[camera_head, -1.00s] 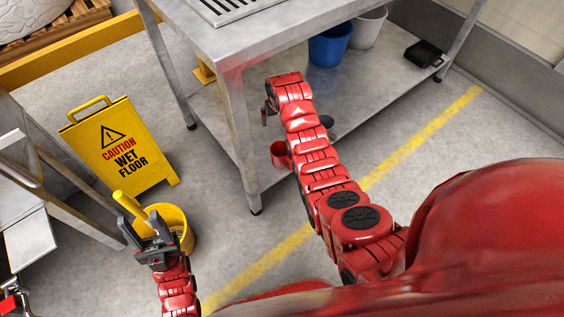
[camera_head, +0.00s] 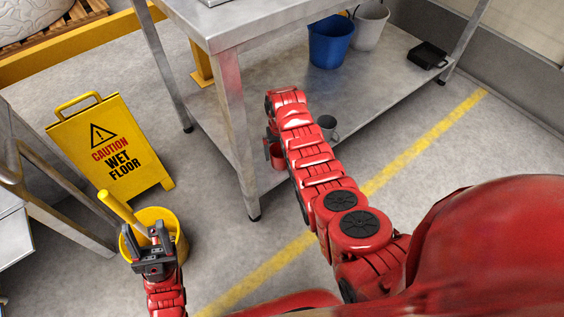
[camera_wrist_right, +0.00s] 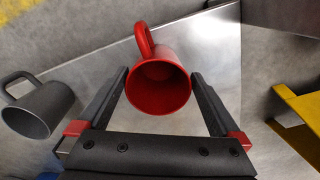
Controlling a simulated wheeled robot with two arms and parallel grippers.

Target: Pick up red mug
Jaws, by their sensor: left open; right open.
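The red mug (camera_head: 277,157) is on the lower shelf of the steel table, near its front edge, partly hidden by my right arm in the head view. In the right wrist view, the red mug (camera_wrist_right: 158,88) shows its open mouth to the camera, with its handle at the top. My right gripper (camera_wrist_right: 160,75) is open, with one finger on each side of the mug in the picture. No contact is visible, and I cannot tell how far the fingertips reach along it.
A grey mug (camera_head: 327,127) stands close by on the shelf (camera_head: 370,95); a table leg (camera_head: 240,150) is just left of the red mug. Blue (camera_head: 330,42) and white (camera_head: 369,25) buckets stand farther back. A yellow bucket (camera_head: 180,232) and wet-floor sign (camera_head: 110,150) are at left.

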